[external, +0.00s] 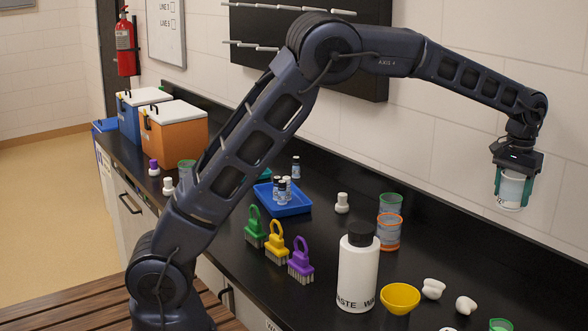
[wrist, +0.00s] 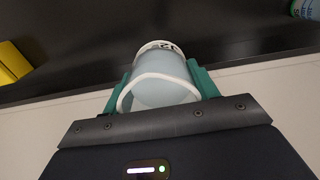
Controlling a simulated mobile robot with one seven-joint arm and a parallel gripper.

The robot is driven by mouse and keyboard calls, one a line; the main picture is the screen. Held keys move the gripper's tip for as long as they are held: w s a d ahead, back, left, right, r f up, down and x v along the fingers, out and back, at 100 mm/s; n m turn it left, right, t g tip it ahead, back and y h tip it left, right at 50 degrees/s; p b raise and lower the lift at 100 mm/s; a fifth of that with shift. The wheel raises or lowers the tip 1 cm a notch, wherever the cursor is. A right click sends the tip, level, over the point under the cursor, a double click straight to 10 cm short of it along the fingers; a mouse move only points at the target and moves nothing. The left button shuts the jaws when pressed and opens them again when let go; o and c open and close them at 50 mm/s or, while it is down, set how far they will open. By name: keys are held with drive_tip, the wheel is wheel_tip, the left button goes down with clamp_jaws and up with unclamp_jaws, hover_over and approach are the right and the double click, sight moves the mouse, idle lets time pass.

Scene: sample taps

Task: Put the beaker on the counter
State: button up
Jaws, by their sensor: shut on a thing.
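The beaker (external: 510,194) is a pale, see-through cup with a white rim and dark markings. My gripper (external: 514,187) is shut on it, with one teal finger on each side. The beaker is held in the air near the white wall, above the right part of the counter. In the wrist view the beaker (wrist: 165,88) sits between the teal fingers, its rim towards the camera. The black counter (external: 447,243) runs along the wall, with bare surface below the held beaker.
A white waste bottle (external: 358,275) with a black cap, a yellow bowl (external: 400,298) and small white pieces (external: 433,289) stand on the near counter. Cups with orange and green rims (external: 389,232), several brushes (external: 277,243) and a blue tray (external: 290,207) stand further left. The back right counter looks clear.

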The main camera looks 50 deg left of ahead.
drive_tip(key=d, duration=0.3)
drive_tip(key=shift+s+d+f, duration=0.1)
drive_tip(key=shift+s, duration=0.15)
wheel_tip(320, 180, down, 20)
idle(0.7)
drive_tip(key=shift+f, duration=0.1)
drive_tip(key=o, duration=1.1)
